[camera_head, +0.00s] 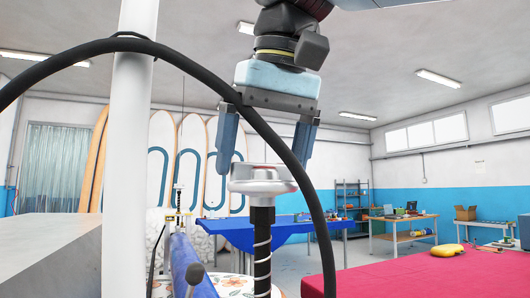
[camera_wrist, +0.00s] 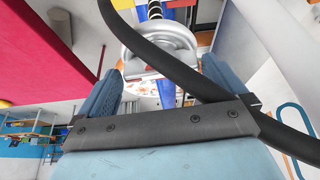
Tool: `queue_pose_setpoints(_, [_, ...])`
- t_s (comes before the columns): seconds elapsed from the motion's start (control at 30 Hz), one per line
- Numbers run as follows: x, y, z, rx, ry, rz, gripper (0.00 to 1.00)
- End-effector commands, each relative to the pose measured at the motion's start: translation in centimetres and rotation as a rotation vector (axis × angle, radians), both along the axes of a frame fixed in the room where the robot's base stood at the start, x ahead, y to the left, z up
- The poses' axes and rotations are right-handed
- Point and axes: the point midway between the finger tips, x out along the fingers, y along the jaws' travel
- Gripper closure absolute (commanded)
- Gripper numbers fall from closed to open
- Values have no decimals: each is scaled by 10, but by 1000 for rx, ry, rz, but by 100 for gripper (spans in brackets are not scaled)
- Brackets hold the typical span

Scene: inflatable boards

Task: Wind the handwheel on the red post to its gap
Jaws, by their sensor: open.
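The handwheel (camera_head: 262,184) is a silver wheel with a reddish patch on its hub. It sits on top of a dark upright post (camera_head: 262,245) with a pale spiral line. My gripper (camera_head: 263,160) is open and points down over the wheel, one finger towards each side of it. I cannot tell whether the fingertips touch the rim. In the wrist view the handwheel (camera_wrist: 152,50) lies beyond and between the two open fingers, with its spiral-marked post behind it. No gap or mark on the wheel can be made out. No red post shows clearly.
A thick black hose (camera_head: 322,230) loops across the view and past my gripper. A white pole (camera_head: 130,150) stands at left. A blue-covered table (camera_head: 290,228) is behind the wheel. A red surface (camera_head: 420,270) fills the lower right, with a yellow object (camera_head: 446,250) on it.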

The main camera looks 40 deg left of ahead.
Motion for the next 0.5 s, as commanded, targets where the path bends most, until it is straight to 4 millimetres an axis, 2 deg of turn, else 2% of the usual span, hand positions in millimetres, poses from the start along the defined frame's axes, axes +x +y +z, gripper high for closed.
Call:
queue_pose_setpoints(0.23, [0,0,0,0,0,0,0])
queue_pose_setpoints(0.5, [0,0,0,0,0,0,26])
